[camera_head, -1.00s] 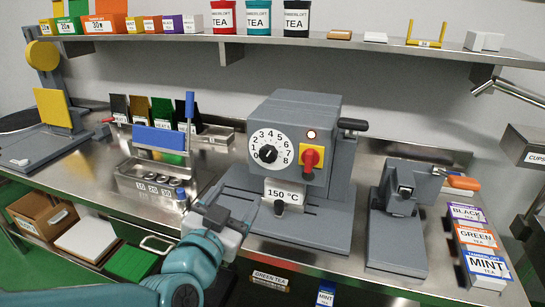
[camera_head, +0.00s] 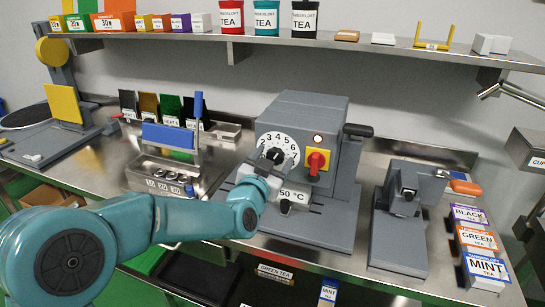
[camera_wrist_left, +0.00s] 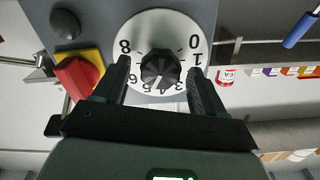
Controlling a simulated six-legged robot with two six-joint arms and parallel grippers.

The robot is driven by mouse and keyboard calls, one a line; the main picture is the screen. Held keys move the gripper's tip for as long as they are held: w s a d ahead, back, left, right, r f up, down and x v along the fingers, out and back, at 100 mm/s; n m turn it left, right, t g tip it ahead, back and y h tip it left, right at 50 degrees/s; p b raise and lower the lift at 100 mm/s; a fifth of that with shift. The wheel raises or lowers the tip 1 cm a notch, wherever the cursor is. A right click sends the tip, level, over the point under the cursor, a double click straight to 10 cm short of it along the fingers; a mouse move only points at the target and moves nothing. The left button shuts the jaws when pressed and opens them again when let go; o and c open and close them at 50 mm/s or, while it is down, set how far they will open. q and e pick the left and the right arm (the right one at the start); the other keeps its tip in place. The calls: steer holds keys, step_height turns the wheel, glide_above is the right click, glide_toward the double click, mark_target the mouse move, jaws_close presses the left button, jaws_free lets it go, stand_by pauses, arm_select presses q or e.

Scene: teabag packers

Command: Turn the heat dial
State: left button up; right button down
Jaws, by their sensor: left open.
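The heat dial is a black knob (camera_wrist_left: 160,67) on a white numbered disc, on the front of a grey machine (camera_head: 315,115). In the head view the disc (camera_head: 270,138) is partly hidden by my left gripper (camera_head: 266,165). In the left wrist view my left gripper's two fingers stand open, one on each side of the knob, with small gaps. I cannot tell whether the fingertips reach as far forward as the knob. The digits appear upside down there. My right gripper is not in view.
A red switch on a yellow plate (camera_head: 317,161) sits close beside the dial. A 150 °C plate (camera_head: 293,197) is below it, partly covered by my arm. A grey press (camera_head: 402,200) stands right of the machine, and a blue-handled rack (camera_head: 167,136) stands left.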

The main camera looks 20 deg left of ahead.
arm_select(q)
steer(key=c, duration=1.1)
steer(key=shift+o, duration=0.2)
steer(key=shift+f+n+b, duration=0.15)
steer(key=shift+n+b, duration=0.25)
steer(key=shift+b, duration=0.4)
steer(key=n+b, duration=0.6)
steer(key=b, duration=0.2)
steer(key=shift+a+n, duration=0.1)
steer(key=shift+n, duration=0.2)
steer(key=shift+n+b, duration=1.4)
steer(key=shift+n, duration=0.8)
steer(key=shift+r, duration=0.2)
steer(key=o, duration=1.1)
steer(key=shift+c, duration=0.2)
